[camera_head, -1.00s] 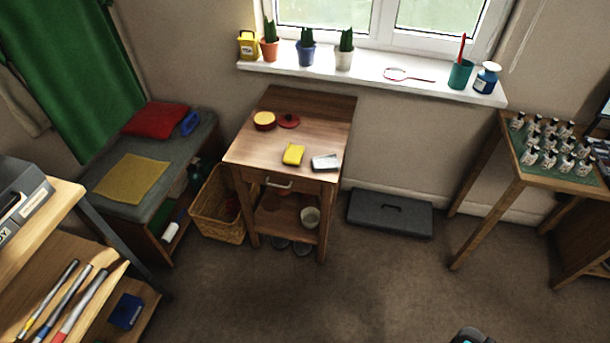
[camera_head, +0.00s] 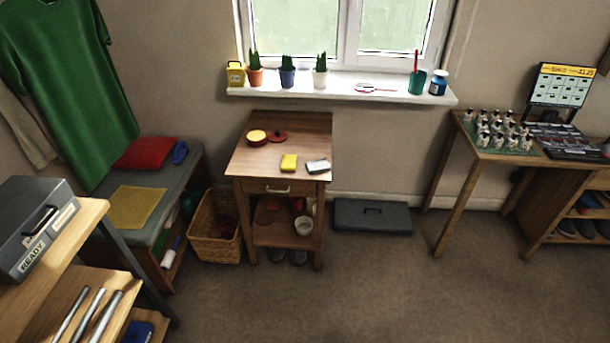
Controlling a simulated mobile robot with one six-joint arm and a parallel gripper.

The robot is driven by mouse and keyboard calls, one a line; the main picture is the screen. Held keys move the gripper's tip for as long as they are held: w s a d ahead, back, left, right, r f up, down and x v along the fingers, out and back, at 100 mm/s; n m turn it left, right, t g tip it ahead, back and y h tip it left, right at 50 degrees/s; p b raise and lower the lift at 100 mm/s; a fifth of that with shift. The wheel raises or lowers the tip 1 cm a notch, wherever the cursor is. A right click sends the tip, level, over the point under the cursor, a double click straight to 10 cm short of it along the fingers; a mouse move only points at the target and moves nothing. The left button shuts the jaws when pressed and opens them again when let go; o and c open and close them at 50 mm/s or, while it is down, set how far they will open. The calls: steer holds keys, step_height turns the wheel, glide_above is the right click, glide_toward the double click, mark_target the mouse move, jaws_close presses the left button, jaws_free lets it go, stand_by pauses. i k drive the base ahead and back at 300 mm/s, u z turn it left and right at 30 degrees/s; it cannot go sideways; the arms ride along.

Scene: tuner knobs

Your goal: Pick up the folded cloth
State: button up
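A small bright yellow block-like piece, which looks like the folded cloth (camera_head: 289,162), lies on the top of the small wooden table (camera_head: 270,130) near its front edge. A grey-white block (camera_head: 317,166) lies just right of it, a little apart. A larger mustard-yellow flat cloth (camera_head: 138,207) is spread on the grey-topped bench at the left. My gripper is not in view.
An open round tin (camera_head: 257,137) and a red lid (camera_head: 278,137) sit further back on the table. A wicker basket (camera_head: 215,228) stands left of it, a dark grey case (camera_head: 372,216) on the floor to the right. Carpet in front is clear.

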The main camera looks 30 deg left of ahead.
mark_target(319, 165)
steer(key=z, duration=0.65)
steer(key=k, duration=0.2)
steer(key=u, duration=2.75)
steer(key=i, duration=0.95)
steer(key=u, duration=0.1)
steer(key=k, duration=0.4)
steer(key=u, duration=0.05)
